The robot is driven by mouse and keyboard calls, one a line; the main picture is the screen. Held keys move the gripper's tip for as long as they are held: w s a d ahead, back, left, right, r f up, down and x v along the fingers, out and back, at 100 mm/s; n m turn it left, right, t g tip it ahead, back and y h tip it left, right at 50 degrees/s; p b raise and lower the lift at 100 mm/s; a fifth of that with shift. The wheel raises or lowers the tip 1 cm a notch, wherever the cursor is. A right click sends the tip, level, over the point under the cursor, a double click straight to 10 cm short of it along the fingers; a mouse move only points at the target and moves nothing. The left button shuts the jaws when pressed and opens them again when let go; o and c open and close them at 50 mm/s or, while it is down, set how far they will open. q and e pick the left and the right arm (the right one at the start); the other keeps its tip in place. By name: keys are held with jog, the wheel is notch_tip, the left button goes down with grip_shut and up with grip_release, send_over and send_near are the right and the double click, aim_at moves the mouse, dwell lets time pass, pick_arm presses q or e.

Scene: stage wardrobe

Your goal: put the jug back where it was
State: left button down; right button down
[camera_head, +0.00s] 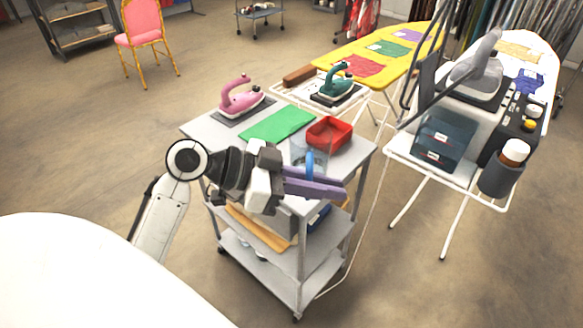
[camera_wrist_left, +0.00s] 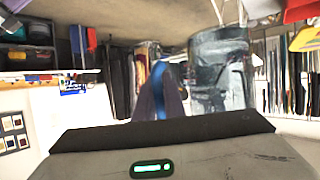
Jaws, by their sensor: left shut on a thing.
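The jug (camera_head: 298,148) is clear, with a blue handle (camera_head: 309,163). In the head view it appears over the near right part of the grey trolley top (camera_head: 213,130), in front of the red tray (camera_head: 338,122). My left gripper (camera_head: 318,185) is shut on the handle. The gripper partly hides the jug, and I cannot tell whether its base touches the trolley. In the left wrist view the clear jug body (camera_wrist_left: 222,72) is right of the blue handle (camera_wrist_left: 158,80), which is between the fingers. My right gripper is not in view.
A green cloth (camera_head: 277,124) and a pink iron (camera_head: 240,97) are on the trolley top. Behind stand a yellow ironing board (camera_head: 400,62) and a teal iron (camera_head: 335,85). A white board with a steam station and a bottle (camera_head: 514,152) stands right. Floor is open at left.

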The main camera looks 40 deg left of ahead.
pick_arm(q)
jog(key=w+a+f+n+t+y+b, duration=0.1)
jog(key=w+a+n+y+b, duration=0.25)
jog(key=w, duration=0.25)
jog(key=w+a+n+t+y+b, duration=0.2)
jog(key=w+n+y, duration=0.15)
jog(key=w, duration=0.25)
jog(key=w+a+f+n+t+y+b, duration=0.1)
jog(key=w+a+n+y+b, duration=0.1)
jog(key=w+a+n+y, duration=0.3)
jog(key=shift+m+h, duration=0.4)
jog(key=shift+m, duration=0.3)
jog(key=shift+w+d+f+b, duration=0.25)
jog(key=shift+d+f+b, duration=0.1)
jog(key=shift+f, duration=1.3)
jog(key=shift+w+d+f+b, duration=0.25)
jog(key=shift+f+b, duration=0.1)
jog(key=shift+f, duration=1.25)
jog(key=shift+w+d+f+b, duration=0.2)
jog(key=shift+d+f+b, duration=0.15)
jog(key=shift+f, duration=1.3)
jog(key=shift+f, duration=0.1)
jog(key=c, duration=1.8)
grip_release()
jog(key=shift+c, duration=0.2)
